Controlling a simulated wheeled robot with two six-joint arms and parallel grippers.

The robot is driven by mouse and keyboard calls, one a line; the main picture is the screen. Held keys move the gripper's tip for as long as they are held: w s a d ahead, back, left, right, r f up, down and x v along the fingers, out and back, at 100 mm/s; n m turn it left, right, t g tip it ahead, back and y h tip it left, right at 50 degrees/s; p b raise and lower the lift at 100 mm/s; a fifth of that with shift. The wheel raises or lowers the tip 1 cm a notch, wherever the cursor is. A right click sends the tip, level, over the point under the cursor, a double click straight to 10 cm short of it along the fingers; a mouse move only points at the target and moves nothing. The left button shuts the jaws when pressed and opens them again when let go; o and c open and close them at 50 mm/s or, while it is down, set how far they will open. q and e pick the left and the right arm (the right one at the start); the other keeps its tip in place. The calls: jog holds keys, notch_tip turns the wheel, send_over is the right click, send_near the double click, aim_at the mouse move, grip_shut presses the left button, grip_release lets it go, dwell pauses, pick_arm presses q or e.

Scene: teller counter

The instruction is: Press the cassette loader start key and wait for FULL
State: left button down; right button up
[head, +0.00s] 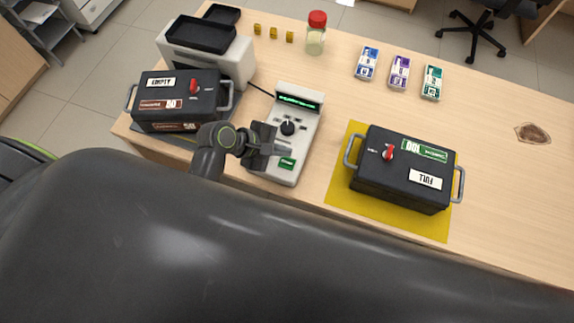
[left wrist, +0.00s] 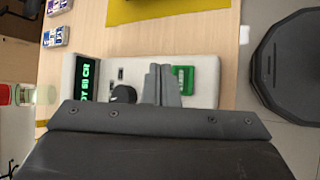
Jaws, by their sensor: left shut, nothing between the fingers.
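The cassette loader (head: 302,105) is a light grey console on the counter with a green-lit display (head: 299,101), a black knob (head: 288,128) and a green key (head: 287,163) near its front end. In the left wrist view the display (left wrist: 84,80) shows green text that is only partly readable, and the green key (left wrist: 184,79) is beside the fingers. My left gripper (head: 287,151) is shut and empty, over the console between the knob and the green key. Whether its fingertips touch the console I cannot tell. My right gripper is not in view.
A black cassette marked FULL (head: 393,179) sits on a yellow mat (head: 343,185) at right. A black cassette marked EMPTY (head: 172,107) is at left, before a grey machine with black trays (head: 201,34). A red-capped jar (head: 316,34) and banknote bundles (head: 399,73) stand behind.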

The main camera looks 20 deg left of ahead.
aim_at(295, 160)
pick_arm(q)
jog(key=shift+f+b, duration=0.5)
jog(key=shift+f, duration=0.25)
notch_tip(295, 160, down, 2)
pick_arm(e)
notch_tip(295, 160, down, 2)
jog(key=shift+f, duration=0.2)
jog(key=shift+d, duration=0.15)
pick_arm(q)
jog(key=shift+f, duration=0.1)
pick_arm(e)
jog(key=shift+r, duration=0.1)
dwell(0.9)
pick_arm(q)
jog(key=shift+f, duration=0.3)
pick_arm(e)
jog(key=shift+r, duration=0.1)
